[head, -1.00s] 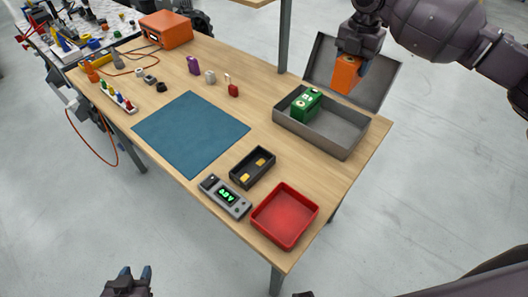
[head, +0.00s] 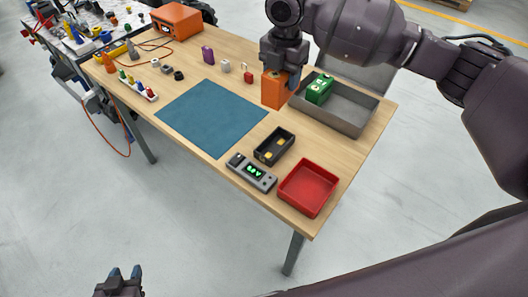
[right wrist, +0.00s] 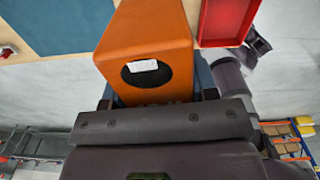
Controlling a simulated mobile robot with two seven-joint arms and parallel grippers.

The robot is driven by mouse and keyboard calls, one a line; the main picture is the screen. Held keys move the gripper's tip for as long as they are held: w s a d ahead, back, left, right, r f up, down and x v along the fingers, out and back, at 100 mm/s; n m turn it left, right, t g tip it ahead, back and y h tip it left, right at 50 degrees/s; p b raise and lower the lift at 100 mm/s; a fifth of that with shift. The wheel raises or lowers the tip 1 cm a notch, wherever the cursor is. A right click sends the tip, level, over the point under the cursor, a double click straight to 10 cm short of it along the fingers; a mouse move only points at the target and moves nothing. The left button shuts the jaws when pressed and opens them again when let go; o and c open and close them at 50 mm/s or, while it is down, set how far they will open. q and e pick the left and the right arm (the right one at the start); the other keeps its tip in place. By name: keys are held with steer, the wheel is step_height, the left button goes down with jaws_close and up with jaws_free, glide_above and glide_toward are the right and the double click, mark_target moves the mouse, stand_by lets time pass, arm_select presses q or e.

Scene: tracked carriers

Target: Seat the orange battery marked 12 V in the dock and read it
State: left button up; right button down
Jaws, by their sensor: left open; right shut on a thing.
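The orange battery (head: 275,92) is held upright by my right gripper (head: 284,68), above the table between the mat and the grey case. In the right wrist view the orange battery (right wrist: 150,35) fills the top middle, with a dark oval and a white label on it; I cannot read a 12 V mark. The black dock (head: 284,153) with yellow contacts is empty, nearer the front edge. A grey meter (head: 240,163) with a green display, too small to read surely, sits next to it. My left gripper (head: 124,275) is open and empty, off the table at the bottom left.
A grey open case (head: 350,122) holds a green battery (head: 320,88). A red tray (head: 308,190) stands at the front right corner. A blue mat (head: 210,115) lies flat and empty. Small purple, white and red items and an orange box (head: 178,24) are farther back.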

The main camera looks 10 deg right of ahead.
steer(key=shift+s+a+r, duration=0.15)
steer(key=shift+a, duration=0.3)
steer(key=shift+s+a+m, duration=0.1)
steer(key=shift+a+m, duration=0.1)
steer(key=shift+m, duration=0.3)
steer(key=shift+d+f, duration=0.1)
steer(key=shift+f, duration=0.2)
steer(key=b, duration=0.2)
glide_above(275, 149)
step_height(275, 149, down, 15)
arm_select(q)
steer(key=shift+s+a+f, duration=0.1)
steer(key=shift+a+f, duration=0.05)
steer(key=shift+f, duration=0.4)
steer(key=shift+s+a+f, duration=0.1)
steer(key=shift+a+f, duration=0.05)
steer(key=shift+f, duration=0.4)
arm_select(e)
steer(key=shift+w+f, duration=0.2)
steer(key=shift+f, duration=2)
steer(key=shift+f, duration=0.2)
steer(key=c, duration=0.7)
jaws_free()
steer(key=shift+s+f, duration=0.1)
steer(key=shift+o, duration=1.4)
arm_select(q)
steer(key=shift+s+f, duration=0.15)
steer(key=shift+s, duration=0.05)
